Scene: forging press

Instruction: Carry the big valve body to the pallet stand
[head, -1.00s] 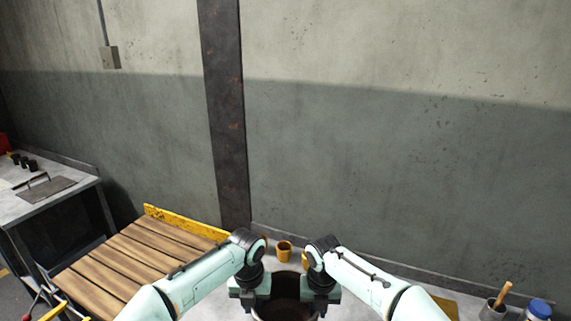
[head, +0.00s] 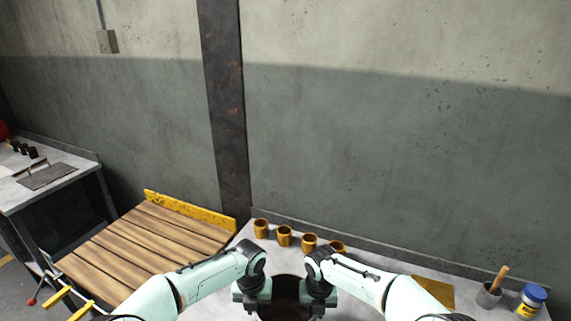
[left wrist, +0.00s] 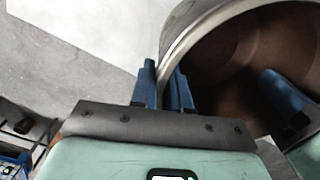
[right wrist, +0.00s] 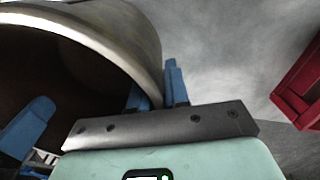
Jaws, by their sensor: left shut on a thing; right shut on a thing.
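The big valve body (head: 287,292) is a wide, hollow round piece with a dark inside, low in the middle of the head view between my two grippers. My left gripper (head: 254,296) is shut on its rim; in the left wrist view the pale rim of the valve body (left wrist: 178,42) runs between the blue fingers (left wrist: 162,88). My right gripper (head: 320,296) is shut on the opposite rim, which also shows in the right wrist view (right wrist: 140,52). The pallet stand (head: 150,243), with wooden slats and a yellow back edge, is to the left. I cannot tell whether the valve body touches the bench.
Several yellow-brown cups (head: 284,236) line the back of the grey bench (head: 395,268). A grey pot with a wooden handle (head: 489,294) and a blue-lidded jar (head: 531,300) stand at the right. A second table (head: 60,190) is at the far left. The wall closes the back.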

